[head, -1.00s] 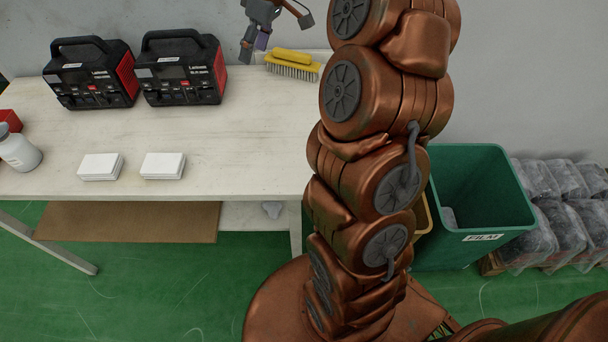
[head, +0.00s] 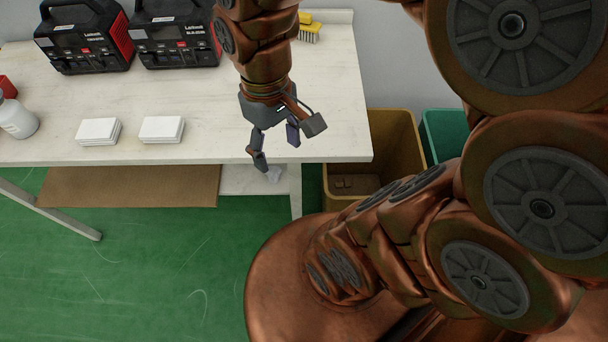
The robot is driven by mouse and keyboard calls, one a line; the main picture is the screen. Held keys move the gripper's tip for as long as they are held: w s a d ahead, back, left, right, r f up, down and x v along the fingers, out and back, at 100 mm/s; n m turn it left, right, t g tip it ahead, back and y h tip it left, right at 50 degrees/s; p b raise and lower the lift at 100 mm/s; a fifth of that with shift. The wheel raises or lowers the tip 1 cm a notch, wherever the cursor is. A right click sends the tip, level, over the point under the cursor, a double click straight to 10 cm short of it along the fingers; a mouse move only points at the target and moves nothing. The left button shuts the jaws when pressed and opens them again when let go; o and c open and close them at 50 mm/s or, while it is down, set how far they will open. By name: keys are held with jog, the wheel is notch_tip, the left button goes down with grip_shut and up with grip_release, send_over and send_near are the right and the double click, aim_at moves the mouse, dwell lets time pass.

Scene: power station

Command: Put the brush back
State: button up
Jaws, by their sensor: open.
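The brush (head: 310,29) has a yellow back and bristles. It lies at the back right of the white table (head: 338,100), and my arm hides most of it. My gripper (head: 277,151) is open and empty, with its dark fingers apart and pointing down. It shows over the table's front edge, well in front of the brush.
Two black-and-red power stations (head: 85,38) (head: 175,36) stand at the back left. Two white box stacks (head: 98,131) (head: 161,129) and a white bottle (head: 17,119) sit nearer the front. A yellow bin (head: 395,135) and a green bin (head: 440,130) stand right of the table.

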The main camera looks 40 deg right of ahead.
jog(key=s+f+m, duration=0.1)
jog(key=s+f, duration=0.1)
jog(key=s, duration=0.4)
jog(key=shift+s+d+f+m+g+h, duration=0.3)
jog(key=shift+s+f+g, duration=0.05)
jog(key=shift+g, duration=0.05)
jog(key=s+p+v, duration=0.2)
jog(key=p+v, duration=1)
jog(key=shift+r+t, duration=0.3)
jog(key=shift+r, duration=0.25)
